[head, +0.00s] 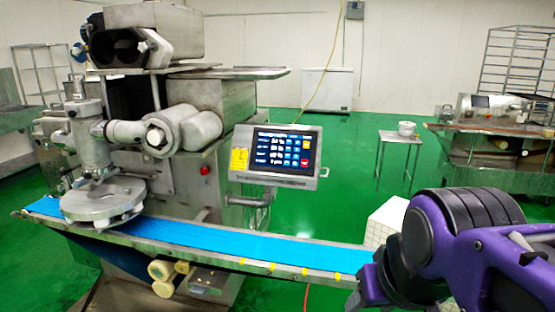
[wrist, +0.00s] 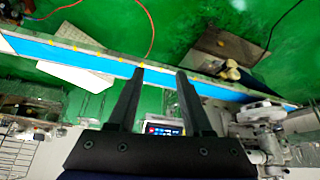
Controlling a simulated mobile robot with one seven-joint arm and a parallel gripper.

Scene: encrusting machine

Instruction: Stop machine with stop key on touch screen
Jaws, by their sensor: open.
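The touch screen (head: 283,150) of the encrusting machine (head: 195,140) is lit, in a metal housing on the machine's right side, above the blue conveyor belt. It shows rows of white readouts and blue keys, with one red key (head: 304,163) at the lower right; the lettering is too small to read. In the wrist view the touch screen (wrist: 163,129) shows small between my fingers, and its keys are not clear. My gripper (wrist: 161,72) is open and empty, with its two black fingers apart. In the head view my purple arm is at the lower right, away from the screen.
The blue conveyor belt (head: 215,238) runs along the machine's front below the screen. A red button (head: 205,170) sits on the machine body left of the screen. A white box (head: 386,217) stands behind my arm. Green floor is open behind, towards a small table (head: 399,138).

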